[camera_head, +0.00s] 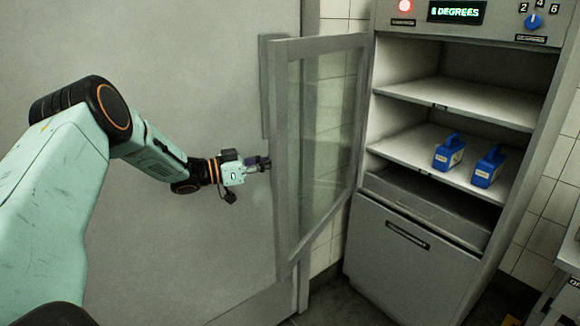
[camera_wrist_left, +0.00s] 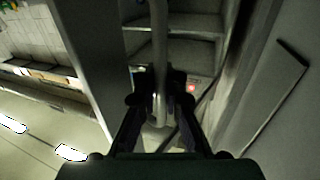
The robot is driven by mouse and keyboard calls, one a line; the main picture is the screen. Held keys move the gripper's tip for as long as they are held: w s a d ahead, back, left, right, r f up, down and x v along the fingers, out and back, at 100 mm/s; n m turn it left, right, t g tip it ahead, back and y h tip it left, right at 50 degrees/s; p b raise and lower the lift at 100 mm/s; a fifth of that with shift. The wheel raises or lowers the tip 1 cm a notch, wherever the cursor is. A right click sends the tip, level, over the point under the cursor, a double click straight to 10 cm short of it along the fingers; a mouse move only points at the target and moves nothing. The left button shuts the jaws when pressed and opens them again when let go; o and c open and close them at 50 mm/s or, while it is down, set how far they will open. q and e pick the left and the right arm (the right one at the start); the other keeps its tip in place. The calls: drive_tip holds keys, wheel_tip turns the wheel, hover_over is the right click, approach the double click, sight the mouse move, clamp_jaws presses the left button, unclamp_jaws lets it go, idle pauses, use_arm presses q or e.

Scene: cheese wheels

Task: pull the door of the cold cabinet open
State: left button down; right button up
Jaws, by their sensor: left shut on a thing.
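The cold cabinet (camera_head: 405,215) stands at the right of the head view. Its glass door (camera_head: 322,140) is swung wide open toward the left, showing the shelves inside. My left gripper (camera_head: 264,163) is at the door's free edge. In the left wrist view, my left gripper (camera_wrist_left: 158,108) is shut on the door handle (camera_wrist_left: 160,50), a vertical bar between its fingers. In the head view the exact grip is too small to make out. My right gripper is in neither view.
Two blue containers (camera_head: 449,152) (camera_head: 487,167) stand on the middle shelf (camera_head: 405,150). A lit red lamp (camera_head: 405,6), a display (camera_head: 457,12) and a blue knob (camera_head: 533,22) are on the top panel. A large grey surface (camera_head: 215,60) lies behind my left arm. A counter (camera_head: 568,250) edges in at the right.

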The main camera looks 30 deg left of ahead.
use_arm(q)
drive_tip(key=shift+a+f, duration=0.15)
drive_tip(key=shift+a, duration=0.75)
drive_tip(key=shift+a+f, duration=0.15)
drive_tip(key=shift+a, duration=0.75)
